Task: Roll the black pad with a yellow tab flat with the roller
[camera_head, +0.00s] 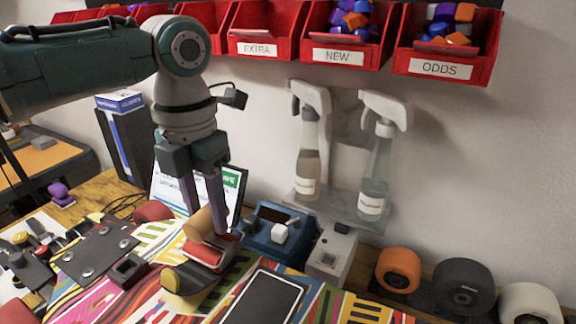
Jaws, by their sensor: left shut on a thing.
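The black pad (207,283) lies on a brightly patterned surface at the lower middle, its rounded yellow tab (172,282) at the left end. The roller has a tan handle (206,224) and a red cylinder (205,255). My left gripper (206,206) points down from the upper left and is shut on the roller by its handle. The red cylinder is over the far right part of the pad; I cannot tell whether it touches it. My right gripper is not in view.
A white-outlined dark rectangle (264,299) is right of the pad. A dark plate with bolts (95,252) and a small black block (128,269) are left. A blue device (277,229), spray bottles (378,165) and wheels (398,270) stand behind. Red bins (345,52) hang above.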

